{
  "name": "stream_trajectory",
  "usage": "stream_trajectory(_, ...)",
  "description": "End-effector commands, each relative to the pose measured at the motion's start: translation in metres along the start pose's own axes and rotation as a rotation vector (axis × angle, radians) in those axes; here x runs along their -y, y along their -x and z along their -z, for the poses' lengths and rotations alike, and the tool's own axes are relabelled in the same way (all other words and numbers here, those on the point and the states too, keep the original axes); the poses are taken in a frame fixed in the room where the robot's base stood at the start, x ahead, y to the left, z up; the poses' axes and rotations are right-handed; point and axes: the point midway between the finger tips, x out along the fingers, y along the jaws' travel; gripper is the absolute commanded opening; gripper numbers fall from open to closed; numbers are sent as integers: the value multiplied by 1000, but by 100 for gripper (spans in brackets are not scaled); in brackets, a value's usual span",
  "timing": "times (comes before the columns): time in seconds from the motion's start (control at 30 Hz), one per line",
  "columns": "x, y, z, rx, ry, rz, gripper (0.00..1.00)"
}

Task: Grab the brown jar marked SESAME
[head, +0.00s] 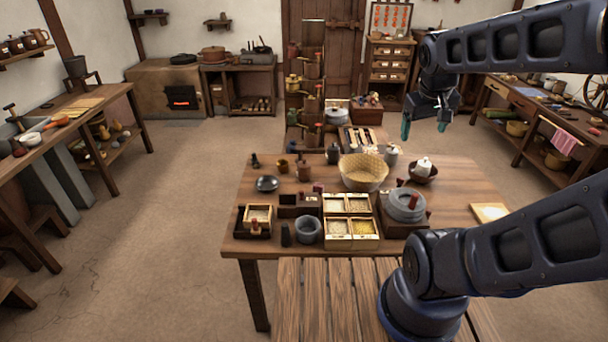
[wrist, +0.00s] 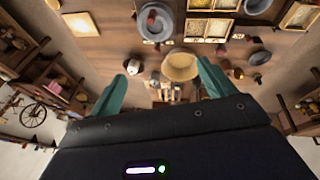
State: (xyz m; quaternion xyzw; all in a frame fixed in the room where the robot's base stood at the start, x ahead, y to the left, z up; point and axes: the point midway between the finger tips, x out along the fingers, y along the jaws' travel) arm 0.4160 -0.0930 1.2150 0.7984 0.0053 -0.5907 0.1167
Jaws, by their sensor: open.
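No label reading SESAME is legible in either view. A small brown jar (head: 304,172) stands on the table behind the grain boxes, with a smaller brown vessel (head: 282,166) to its left. Several more brown jars (head: 30,40) stand on the wall shelf at the upper left. I cannot tell which, if any, is the sesame jar. My gripper (head: 424,128) is open and empty, raised beyond the table's far right side, well apart from these jars. In the wrist view its green fingers (wrist: 161,76) are spread, with nothing between them held.
The table (head: 460,185) is crowded: a woven basket (head: 362,184), a stone quern (head: 406,205), grain boxes (head: 350,219), a grey mortar (head: 308,230) and a dark bowl (head: 423,177) holding a white jar. A tall rack (head: 305,90) stands behind. The table's right part is mostly clear.

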Motion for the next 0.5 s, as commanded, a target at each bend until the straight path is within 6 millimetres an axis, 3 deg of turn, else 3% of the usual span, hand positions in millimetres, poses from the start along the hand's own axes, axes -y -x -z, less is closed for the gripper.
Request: stream_trajectory(0.5,-14,-64,94,210,536,-275,82)
